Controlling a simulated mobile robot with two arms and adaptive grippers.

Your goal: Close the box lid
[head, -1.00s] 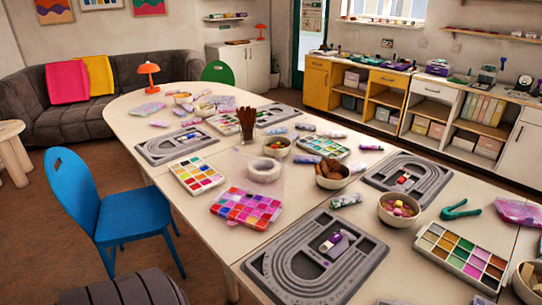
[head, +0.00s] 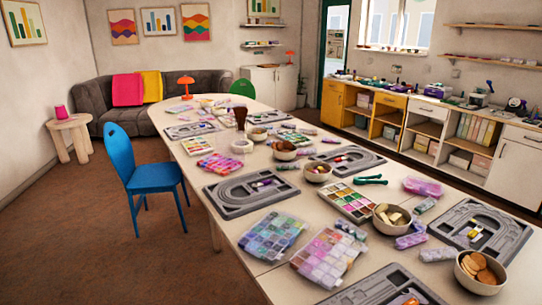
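Several divided bead boxes lie on the long table. A pink and red box (head: 219,165) is at the table's left edge, and what may be its clear raised lid is too small to make out. Two clear boxes, one with green and purple beads (head: 273,236) and one with pink and yellow beads (head: 329,256), lie nearer to me. I cannot tell whether their lids are shut. A box of colored squares (head: 347,201) and a pink-purple box (head: 422,187) lie further right. Neither of my grippers is in view.
Grey bead boards (head: 250,188), bowls (head: 318,172) and small bead packs crowd the long table (head: 228,220). A blue chair (head: 145,172) stands at its left side. The brown floor (head: 95,245) at left is open. Cabinets (head: 430,133) line the right wall.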

